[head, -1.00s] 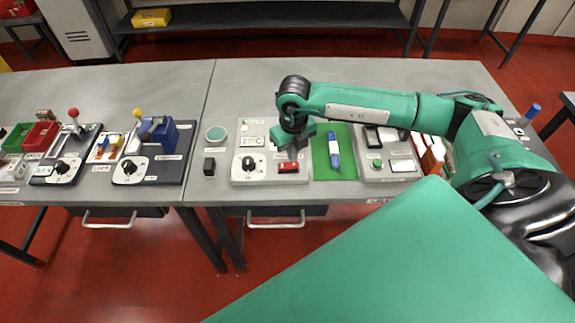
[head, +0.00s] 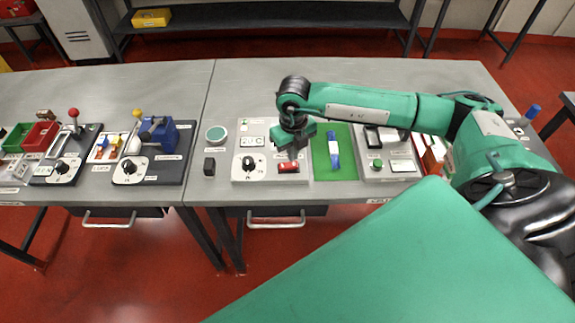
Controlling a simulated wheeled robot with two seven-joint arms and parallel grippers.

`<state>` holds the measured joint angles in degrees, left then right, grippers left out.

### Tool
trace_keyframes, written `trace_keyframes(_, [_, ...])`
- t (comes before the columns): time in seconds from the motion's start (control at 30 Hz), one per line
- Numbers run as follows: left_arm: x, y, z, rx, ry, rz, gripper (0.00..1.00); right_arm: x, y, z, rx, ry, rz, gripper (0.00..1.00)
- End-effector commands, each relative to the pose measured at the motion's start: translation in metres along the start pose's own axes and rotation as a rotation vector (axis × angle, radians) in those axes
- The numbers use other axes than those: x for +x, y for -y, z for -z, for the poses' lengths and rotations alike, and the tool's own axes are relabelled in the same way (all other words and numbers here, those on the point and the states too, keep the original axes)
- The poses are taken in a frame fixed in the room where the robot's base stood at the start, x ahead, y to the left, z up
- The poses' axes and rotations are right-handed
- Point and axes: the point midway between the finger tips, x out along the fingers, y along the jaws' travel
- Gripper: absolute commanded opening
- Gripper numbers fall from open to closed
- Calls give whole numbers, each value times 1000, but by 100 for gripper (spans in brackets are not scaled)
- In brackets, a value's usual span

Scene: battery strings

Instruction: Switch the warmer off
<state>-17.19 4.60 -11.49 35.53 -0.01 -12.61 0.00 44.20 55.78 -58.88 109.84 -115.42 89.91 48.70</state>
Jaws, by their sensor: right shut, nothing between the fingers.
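The warmer looks to be the light panel (head: 238,177) on the right table, with a small display (head: 250,141), a black knob (head: 248,165) and a red rocker switch (head: 289,167). My right gripper (head: 292,154) points down just behind and above the red switch, its jaws shut and empty. Its tips are close to the switch; I cannot tell whether they touch it. The gripper and wrist hide part of the panel's back right. Which way the switch is tipped is too small to tell. My left gripper is not in view.
A green mat (head: 347,171) with a blue item (head: 334,150) lies right of the panel. Another grey panel (head: 375,177) is under my right forearm. A black block (head: 209,166) and a round teal-topped item (head: 216,134) stand left. The table behind is clear.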

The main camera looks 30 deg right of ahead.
Motion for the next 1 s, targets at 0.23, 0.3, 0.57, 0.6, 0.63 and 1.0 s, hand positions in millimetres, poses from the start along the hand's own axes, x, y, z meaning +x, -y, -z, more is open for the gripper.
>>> trace_keyframes(0.23, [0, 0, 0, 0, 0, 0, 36, 0, 0, 0, 0, 0, 0, 0])
trace_keyframes(0.3, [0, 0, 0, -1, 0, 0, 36, 0, 0, 0, 0, 0, 0, 0])
trace_keyframes(0.57, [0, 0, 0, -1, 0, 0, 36, 0, 0, 0, 0, 0, 0, 0])
trace_keyframes(0.6, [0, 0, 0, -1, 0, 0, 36, 0, 0, 0, 0, 0, 0, 0])
trace_keyframes(0.63, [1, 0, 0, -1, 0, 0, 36, 1, 0, 0, 0, 0, 0, 0])
trace_keyframes(1.0, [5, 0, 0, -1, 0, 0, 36, 6, 0, 0, 0, 0, 0, 0])
